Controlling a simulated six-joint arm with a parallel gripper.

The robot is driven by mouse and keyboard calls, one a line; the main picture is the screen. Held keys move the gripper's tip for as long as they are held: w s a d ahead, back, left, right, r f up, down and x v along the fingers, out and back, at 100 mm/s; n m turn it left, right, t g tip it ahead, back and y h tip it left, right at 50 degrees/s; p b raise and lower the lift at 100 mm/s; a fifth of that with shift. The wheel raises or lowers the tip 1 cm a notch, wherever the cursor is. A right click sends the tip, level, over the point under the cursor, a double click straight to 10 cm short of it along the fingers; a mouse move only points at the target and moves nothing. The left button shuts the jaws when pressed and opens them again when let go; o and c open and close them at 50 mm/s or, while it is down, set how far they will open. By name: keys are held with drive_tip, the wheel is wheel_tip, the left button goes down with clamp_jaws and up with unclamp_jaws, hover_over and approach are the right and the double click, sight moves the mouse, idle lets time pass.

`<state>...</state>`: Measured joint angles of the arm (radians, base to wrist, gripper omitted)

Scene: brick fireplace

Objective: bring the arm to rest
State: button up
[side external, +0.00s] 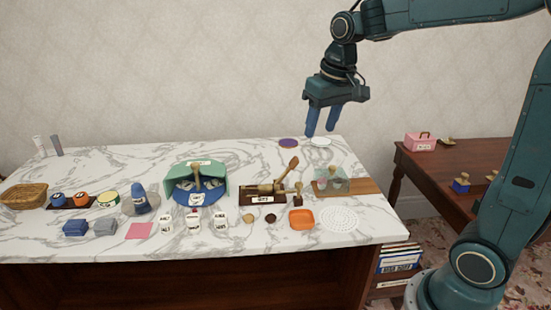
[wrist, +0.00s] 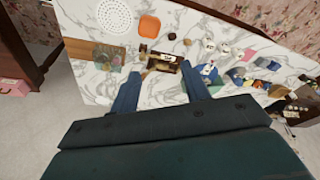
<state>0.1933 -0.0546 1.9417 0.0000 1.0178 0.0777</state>
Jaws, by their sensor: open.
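My gripper (side external: 321,120) hangs in the air above the back right part of the marble counter (side external: 100,165), fingers pointing down. Its two blue fingers stand apart with nothing between them in the side view. In the wrist view my gripper (wrist: 168,88) also shows open, its fingers spread over the counter. A purple disc (side external: 289,143) and a white disc (side external: 320,141) lie on the counter below the fingers, clear of them.
The counter holds a wooden device with a lever (side external: 262,195), a green hooded stand (side external: 183,178), an orange dish (side external: 301,219), a white perforated disc (side external: 339,218) and a basket (side external: 24,196). A brown side table (side external: 415,165) with a pink box (side external: 420,141) stands right. The air around my gripper is free.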

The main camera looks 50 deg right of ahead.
drive_tip(key=s+a+f+n+t, duration=0.1)
drive_tip(key=s+a, duration=0.2)
drive_tip(key=s, duration=0.6)
drive_tip(key=s+a+f+n+t, duration=0.1)
drive_tip(key=s+a, duration=0.3)
drive_tip(key=s, duration=0.4)
drive_tip(key=shift+s+n+t+y, duration=0.3)
drive_tip(key=shift+s+n+t, duration=0.1)
drive_tip(key=shift+n, duration=0.2)
